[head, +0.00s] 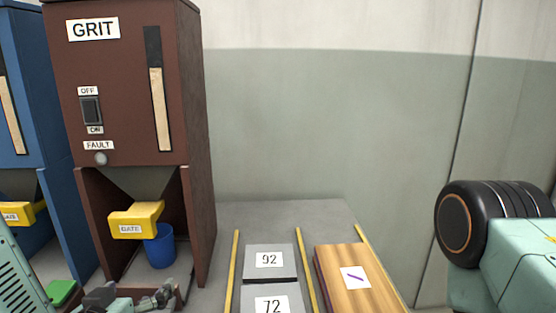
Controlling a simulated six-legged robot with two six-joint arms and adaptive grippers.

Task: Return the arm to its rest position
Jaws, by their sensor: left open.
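My left gripper (145,298) shows at the bottom left edge, partly cut off by the frame. It is open, and I see nothing between its fingers. It is in front of and below the brown GRIT hopper (183,90), near the foot of its bay. My right arm comes in at the right edge, with a black joint and pale green link showing. Its gripper is out of frame.
A blue cup (160,246) stands under the hopper's yellow gate (135,221). A blue cabinet (60,200) stands at far left. Grey blocks marked 92 (284,249) and 72 (253,306) and a wooden block (345,255) lie between yellow strips. Bare grey surface (270,215) lies behind them.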

